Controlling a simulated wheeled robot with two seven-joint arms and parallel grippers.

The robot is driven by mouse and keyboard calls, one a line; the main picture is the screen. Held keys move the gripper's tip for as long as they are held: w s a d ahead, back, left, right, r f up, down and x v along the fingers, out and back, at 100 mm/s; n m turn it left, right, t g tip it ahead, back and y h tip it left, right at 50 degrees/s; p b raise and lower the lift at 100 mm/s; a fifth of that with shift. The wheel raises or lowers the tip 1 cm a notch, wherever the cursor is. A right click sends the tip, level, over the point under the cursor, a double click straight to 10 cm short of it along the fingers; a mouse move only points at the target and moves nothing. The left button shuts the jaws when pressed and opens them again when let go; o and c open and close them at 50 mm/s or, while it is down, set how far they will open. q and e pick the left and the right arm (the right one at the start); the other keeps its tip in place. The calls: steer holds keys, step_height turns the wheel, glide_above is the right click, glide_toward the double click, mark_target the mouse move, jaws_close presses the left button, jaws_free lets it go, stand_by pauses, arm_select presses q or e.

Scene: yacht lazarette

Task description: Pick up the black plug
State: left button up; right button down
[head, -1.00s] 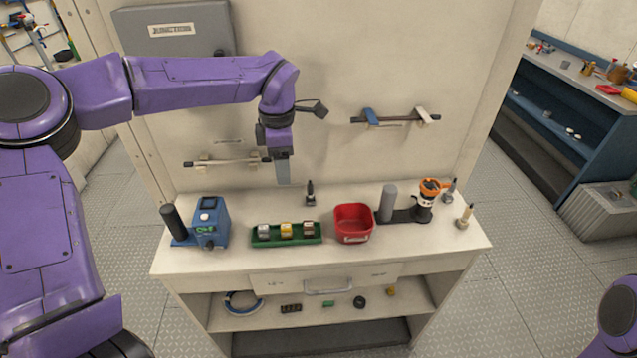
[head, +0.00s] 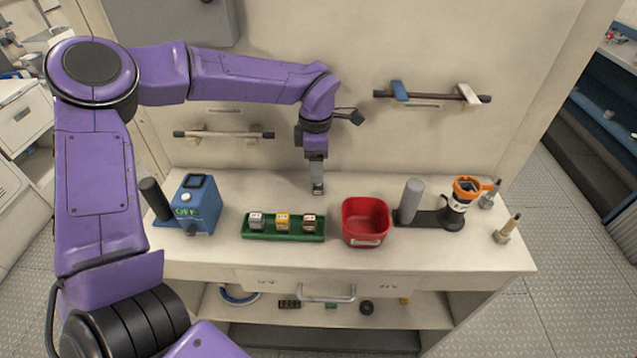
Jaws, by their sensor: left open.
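My left gripper (head: 318,187) points straight down over the back middle of the workbench, behind the green tray and the red bin. Its jaws are open, and its tips are low, close to the bench top. The black plug, a small dark upright piece in the earlier head view, stood at this spot. Now the gripper covers it, and I cannot make out the plug or whether the fingers touch it. My right gripper is not in view.
On the workbench (head: 400,259) stand a blue device (head: 199,207) marked OFF, a green tray (head: 261,236) with three small blocks, a red bin (head: 365,235), a grey cylinder (head: 411,200), an orange-ringed cup (head: 459,203), and two small upright pieces (head: 507,231) at right. Wall-mounted bars hang behind.

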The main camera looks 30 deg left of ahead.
mark_target(319, 186)
arm_select(q)
steer(key=f, duration=0.1)
steer(key=f+p, duration=0.1)
steer(key=f, duration=0.3)
steer(key=shift+w+d+f, duration=0.1)
steer(key=shift+d+f, duration=0.05)
steer(key=shift+d, duration=0.1)
jaws_close()
